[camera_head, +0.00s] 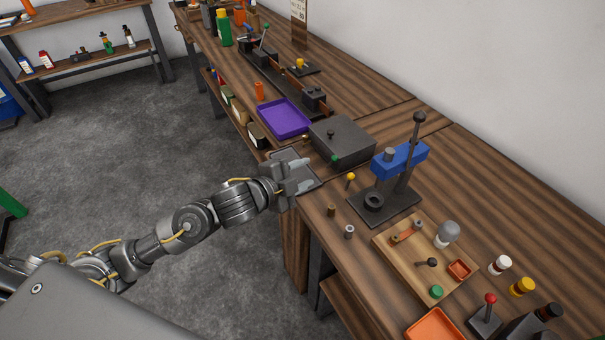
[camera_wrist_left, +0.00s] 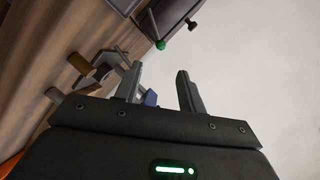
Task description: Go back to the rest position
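My left gripper (camera_head: 304,175) is at the front edge of the wooden workbench (camera_head: 470,160), its arm reaching in from the lower left. In the left wrist view the two fingers (camera_wrist_left: 158,80) stand apart. Nothing is held between them; a small blue thing shows behind the gap. My right gripper is in neither view.
A purple tray (camera_head: 283,118) lies beyond the gripper. A press with a blue head (camera_head: 400,159) stands to its right. A wooden board (camera_head: 387,250) with small parts and an orange tray (camera_head: 436,326) are nearer. The floor (camera_head: 110,150) left of the bench is clear.

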